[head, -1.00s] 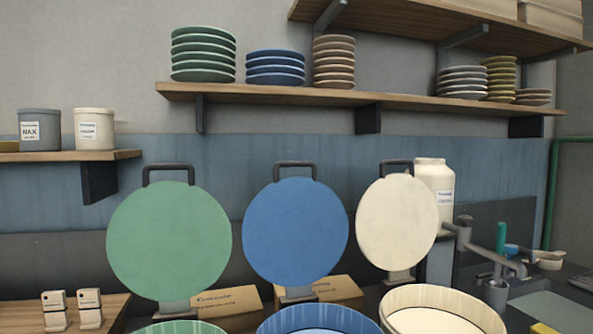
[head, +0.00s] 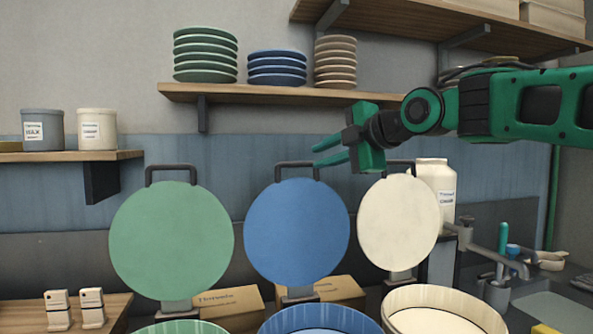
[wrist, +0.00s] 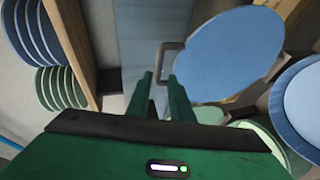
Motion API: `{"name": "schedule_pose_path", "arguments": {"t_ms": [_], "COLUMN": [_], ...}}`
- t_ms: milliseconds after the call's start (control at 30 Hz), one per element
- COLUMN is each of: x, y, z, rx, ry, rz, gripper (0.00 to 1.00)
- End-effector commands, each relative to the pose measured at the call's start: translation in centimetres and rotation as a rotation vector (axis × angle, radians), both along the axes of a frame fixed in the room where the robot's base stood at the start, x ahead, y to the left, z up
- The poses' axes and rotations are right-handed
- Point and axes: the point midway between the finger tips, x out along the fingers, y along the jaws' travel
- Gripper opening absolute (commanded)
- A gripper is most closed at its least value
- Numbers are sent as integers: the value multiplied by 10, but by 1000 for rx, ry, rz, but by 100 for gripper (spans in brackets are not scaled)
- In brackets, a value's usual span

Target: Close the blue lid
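The blue lid (head: 296,235) stands upright and open behind the blue tub (head: 320,319). Its dark handle (head: 292,164) is on the top edge. My green gripper (head: 316,155) is at handle height, its fingers pointing left. The fingertips overlap the handle's right side in the head view. In the wrist view the gripper (wrist: 160,83) shows a gap between its fingers, with the handle (wrist: 163,70) just ahead of the tips and the blue lid (wrist: 230,52) to the right. I cannot tell whether they touch.
A green lid (head: 171,240) and a cream lid (head: 398,222) stand open on either side. The shelf (head: 240,92) above holds plate stacks. Cardboard boxes (head: 338,291) sit behind the lids. A white jar (head: 437,188) and a tap (head: 490,254) are on the right.

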Motion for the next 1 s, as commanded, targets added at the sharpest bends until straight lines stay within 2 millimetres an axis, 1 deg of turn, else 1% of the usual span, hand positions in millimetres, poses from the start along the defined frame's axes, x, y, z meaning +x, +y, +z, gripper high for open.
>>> {"name": "schedule_pose_path", "arguments": {"t_ms": [167, 400, 600, 800, 1000], "x": [15, 47, 70, 80, 81], "y": [13, 36, 52, 59, 60], "z": [-5, -18, -26, -30, -30], "rx": [-3, -2, -2, -2, -2], "ry": [-5, -2, -2, -2, -3], "rz": [7, 4, 2, 1, 0], "gripper": [20, 20, 20, 20, 20]}}
